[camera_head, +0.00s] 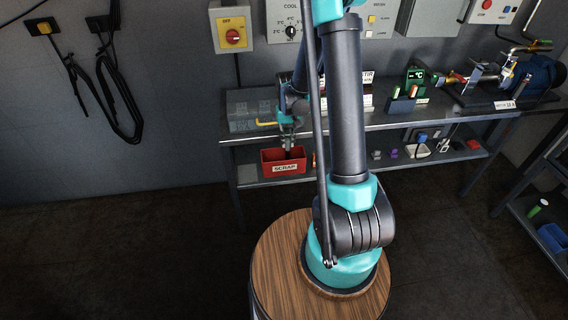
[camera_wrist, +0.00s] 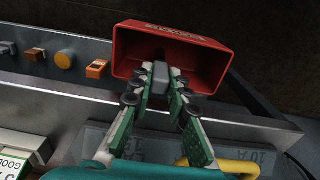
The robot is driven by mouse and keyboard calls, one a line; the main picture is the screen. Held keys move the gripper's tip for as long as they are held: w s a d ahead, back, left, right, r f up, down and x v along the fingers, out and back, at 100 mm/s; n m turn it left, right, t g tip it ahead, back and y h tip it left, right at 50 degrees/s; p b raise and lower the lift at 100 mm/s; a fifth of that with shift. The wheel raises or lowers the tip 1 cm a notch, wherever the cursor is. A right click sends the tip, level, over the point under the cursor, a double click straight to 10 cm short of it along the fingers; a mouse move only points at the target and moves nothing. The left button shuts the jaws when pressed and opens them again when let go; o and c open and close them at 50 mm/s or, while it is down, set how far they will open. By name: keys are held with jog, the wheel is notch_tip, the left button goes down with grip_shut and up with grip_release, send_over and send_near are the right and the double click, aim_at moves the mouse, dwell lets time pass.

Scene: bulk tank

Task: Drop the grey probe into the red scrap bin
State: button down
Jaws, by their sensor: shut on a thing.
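The red scrap bin (camera_head: 285,168), labelled SCRAP, sits on the lower shelf at the left end of the bench. In the wrist view its open mouth and red wall (camera_wrist: 215,68) lie ahead of my fingertips. My gripper (camera_head: 288,143) points down at the bin from above. In the wrist view my gripper (camera_wrist: 162,80) is shut on the grey probe (camera_wrist: 161,72), a small grey block between the two fingers. The probe's end shows against the bin's opening. How deep it reaches is hard to tell.
The bench edge (camera_head: 350,122) runs close beside my arm. A grey box (camera_head: 250,108) stands on the bench by my wrist. In the wrist view, an orange knob (camera_wrist: 64,59) and an orange block (camera_wrist: 97,68) lie beside the bin. Open floor lies left of the bench.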

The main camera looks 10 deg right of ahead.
jog(key=c, duration=1.4)
grip_release()
jog(key=shift+r, duration=0.1)
notch_tip(320, 180, up, 12)
jog(key=s+d+f+t, duration=0.1)
jog(key=s+d+t, duration=0.1)
jog(key=s, duration=0.9)
jog(key=s+d+f+t, duration=0.1)
jog(key=s+d+t, duration=0.1)
jog(key=s, duration=0.9)
